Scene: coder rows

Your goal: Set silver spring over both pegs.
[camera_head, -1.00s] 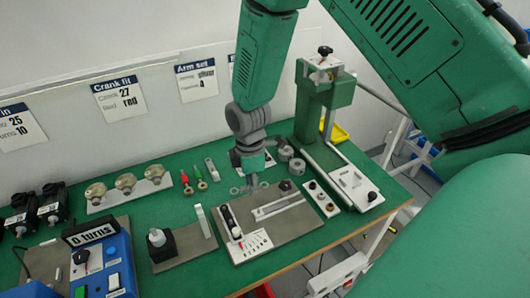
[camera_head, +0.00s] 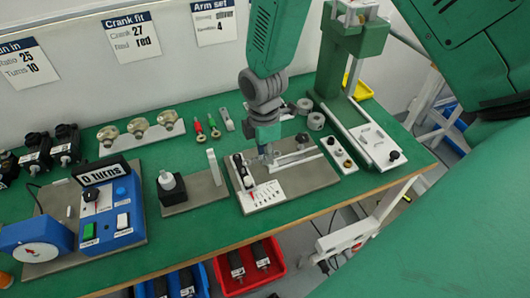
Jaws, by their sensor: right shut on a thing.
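My right gripper (camera_head: 268,152) points down over the grey fixture plate (camera_head: 315,178), near its back left part. It is shut on the silver spring, which is tiny here and mostly hidden by the fingers. The plate carries a black-and-white lever (camera_head: 243,170), a white scale card (camera_head: 262,195) and a pale slotted bar (camera_head: 297,160). The two pegs are too small and too covered by the gripper to tell apart. I cannot tell whether the spring touches a peg. My left gripper is out of view.
A green press (camera_head: 350,55) stands at the back right, with a white strip of knobs (camera_head: 338,152) in front of it. Left are a black block with a white knob (camera_head: 171,188) and a blue turns box (camera_head: 108,210).

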